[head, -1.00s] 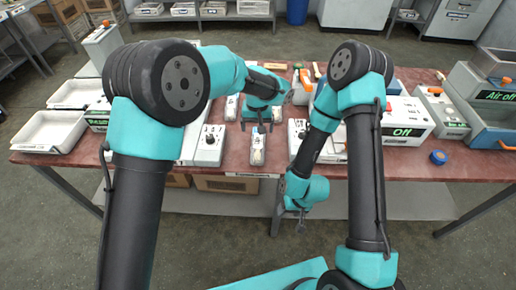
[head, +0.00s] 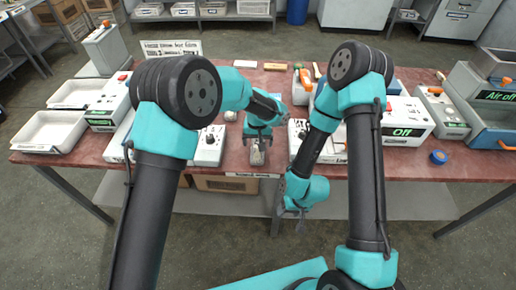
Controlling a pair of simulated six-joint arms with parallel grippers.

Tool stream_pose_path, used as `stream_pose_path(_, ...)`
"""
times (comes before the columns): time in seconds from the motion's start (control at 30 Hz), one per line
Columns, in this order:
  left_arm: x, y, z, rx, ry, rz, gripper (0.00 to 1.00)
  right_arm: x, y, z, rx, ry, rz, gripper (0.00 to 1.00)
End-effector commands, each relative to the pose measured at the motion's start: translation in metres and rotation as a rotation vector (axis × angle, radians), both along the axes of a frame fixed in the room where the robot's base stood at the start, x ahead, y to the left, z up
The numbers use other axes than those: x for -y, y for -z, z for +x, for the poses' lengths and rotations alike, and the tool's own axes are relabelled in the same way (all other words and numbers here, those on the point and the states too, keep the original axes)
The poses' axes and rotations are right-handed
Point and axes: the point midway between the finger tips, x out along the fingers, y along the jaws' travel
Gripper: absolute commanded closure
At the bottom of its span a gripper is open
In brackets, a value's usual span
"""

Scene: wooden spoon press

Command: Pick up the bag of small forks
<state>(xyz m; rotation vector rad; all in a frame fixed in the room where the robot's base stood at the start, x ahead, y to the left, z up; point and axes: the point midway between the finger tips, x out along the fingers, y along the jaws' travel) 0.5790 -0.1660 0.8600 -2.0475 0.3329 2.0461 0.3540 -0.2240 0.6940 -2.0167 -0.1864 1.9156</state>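A small clear bag with a pale label (head: 258,157) lies near the table's front edge, left of centre. Its contents are too small to make out, so I cannot tell whether it holds small forks. My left gripper (head: 257,146) points down right over this bag and partly covers it. I cannot tell whether its fingers touch the bag or are closed on it. My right gripper (head: 300,218) hangs low in front of the table's front edge, away from the bag. Its fingers are too small to read.
A blue round object (head: 438,157) lies on clear table at right.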

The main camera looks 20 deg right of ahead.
Motion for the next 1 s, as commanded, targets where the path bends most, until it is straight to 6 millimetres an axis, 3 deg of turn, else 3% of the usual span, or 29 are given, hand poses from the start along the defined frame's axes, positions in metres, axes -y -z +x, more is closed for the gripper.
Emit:
stream_pose_path(0.23,0.000,0.030,0.000,-0.003,-0.001,0.001,0.13,0.000,0.000,0.000,0.000,0.000,0.000,0.41)
stream_pose_path(0.73,0.000,0.032,0.000,-0.001,-0.001,-0.001,0.13,0.000,0.000,0.000,0.000,0.000,0.000,0.41)
stream_pose_path(1.0,0.000,0.032,0.000,-0.001,-0.001,-0.001,0.38,0.000,0.000,0.000,0.000,0.000,0.000,0.41)
